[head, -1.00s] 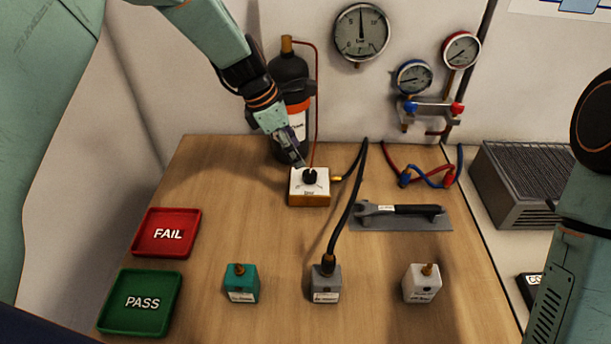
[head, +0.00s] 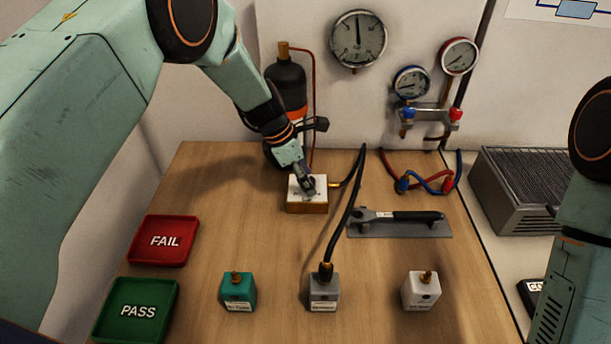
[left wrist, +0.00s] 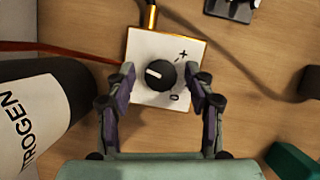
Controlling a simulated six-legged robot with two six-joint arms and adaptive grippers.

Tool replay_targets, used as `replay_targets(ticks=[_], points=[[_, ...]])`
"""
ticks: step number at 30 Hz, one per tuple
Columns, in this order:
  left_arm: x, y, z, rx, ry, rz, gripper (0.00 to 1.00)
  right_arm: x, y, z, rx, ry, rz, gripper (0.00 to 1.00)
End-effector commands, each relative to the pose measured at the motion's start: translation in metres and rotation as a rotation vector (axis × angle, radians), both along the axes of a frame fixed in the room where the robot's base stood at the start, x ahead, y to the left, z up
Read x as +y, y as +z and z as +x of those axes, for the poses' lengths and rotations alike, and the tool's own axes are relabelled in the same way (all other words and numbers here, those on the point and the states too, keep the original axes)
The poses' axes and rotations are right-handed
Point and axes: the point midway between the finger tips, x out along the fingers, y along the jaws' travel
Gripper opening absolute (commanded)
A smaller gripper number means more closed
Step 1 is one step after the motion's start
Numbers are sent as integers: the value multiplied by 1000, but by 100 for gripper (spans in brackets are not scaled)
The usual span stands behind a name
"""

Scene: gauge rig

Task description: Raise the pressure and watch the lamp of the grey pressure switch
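The grey pressure switch (head: 323,292) stands at the front middle of the table in the head view, with a black hose on its brass top fitting. I cannot make out a lit lamp on it. The white regulator box (head: 307,195) with a black knob (left wrist: 161,75) stands further back. My left gripper (head: 308,187) is over this box. In the left wrist view its fingers (left wrist: 161,82) are open, one on each side of the knob with gaps between. The large gauge (head: 358,40) has its needle pointing about straight up. My right gripper is not in view.
Teal (head: 239,291) and white (head: 421,291) switches flank the grey one. Red FAIL (head: 164,241) and green PASS (head: 137,309) trays lie left. A wrench (head: 401,216) lies right of the hose. A nitrogen bottle (head: 287,86) stands behind my left gripper.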

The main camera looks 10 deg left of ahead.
Motion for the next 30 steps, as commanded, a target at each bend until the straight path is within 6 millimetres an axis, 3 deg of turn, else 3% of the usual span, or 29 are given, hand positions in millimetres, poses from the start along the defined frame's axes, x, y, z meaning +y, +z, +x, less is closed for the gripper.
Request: replay_targets(ticks=[17, 30], points=[[0, 0, -1, 1, 0, 0, 2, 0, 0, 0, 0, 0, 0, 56], [0, -1, 1, 2, -121, -2, 1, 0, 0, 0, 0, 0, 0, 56]])
